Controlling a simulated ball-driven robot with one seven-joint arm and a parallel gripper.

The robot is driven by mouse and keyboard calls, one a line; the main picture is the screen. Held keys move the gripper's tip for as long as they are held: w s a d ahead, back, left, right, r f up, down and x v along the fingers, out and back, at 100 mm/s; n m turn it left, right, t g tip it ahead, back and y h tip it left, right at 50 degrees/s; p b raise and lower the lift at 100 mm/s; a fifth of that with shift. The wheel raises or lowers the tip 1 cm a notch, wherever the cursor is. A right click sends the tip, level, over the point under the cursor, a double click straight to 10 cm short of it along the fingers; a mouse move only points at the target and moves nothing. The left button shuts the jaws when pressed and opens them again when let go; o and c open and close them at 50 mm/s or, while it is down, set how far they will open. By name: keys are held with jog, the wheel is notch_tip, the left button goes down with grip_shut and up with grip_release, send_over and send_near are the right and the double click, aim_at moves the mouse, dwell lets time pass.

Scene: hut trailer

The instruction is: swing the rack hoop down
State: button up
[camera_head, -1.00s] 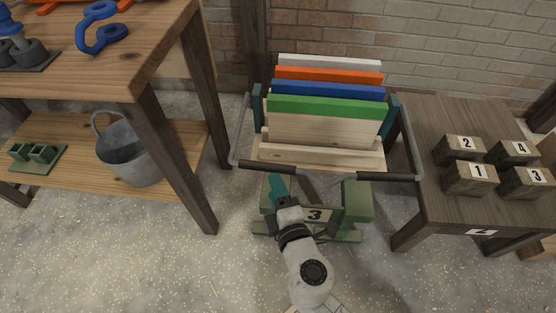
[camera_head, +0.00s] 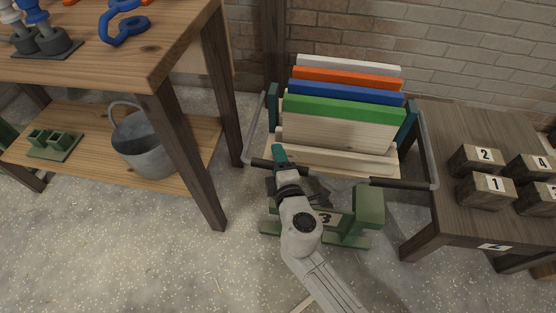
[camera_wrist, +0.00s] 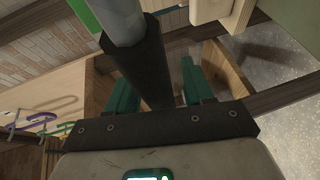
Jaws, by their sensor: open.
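The rack (camera_head: 410,122) holds upright boards with white, orange, blue and green top edges. Its hoop (camera_head: 428,150) is a grey metal tube passing along both sides and across the rack's front, with a black grip on the left (camera_head: 262,164) and another on the right (camera_head: 404,183). My gripper (camera_head: 278,155) is at the left grip. In the wrist view, my gripper (camera_wrist: 158,85) is open, with teal fingers on either side of the black grip (camera_wrist: 150,70). Exact contact cannot be told. My gripper hides part of the hoop's front.
A wooden bench (camera_head: 150,75) with a lower shelf and metal bucket (camera_head: 145,140) stands left. A low table (camera_head: 450,215) with numbered blocks stands right. A green stand marked 3 (camera_head: 368,205) is below the hoop. Open floor lies in front.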

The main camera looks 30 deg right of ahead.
jog(key=shift+c, duration=0.4)
grip_shut()
jog(key=shift+r+p, duration=0.6)
jog(key=shift+r, duration=0.3)
jog(key=shift+o, duration=0.4)
grip_release()
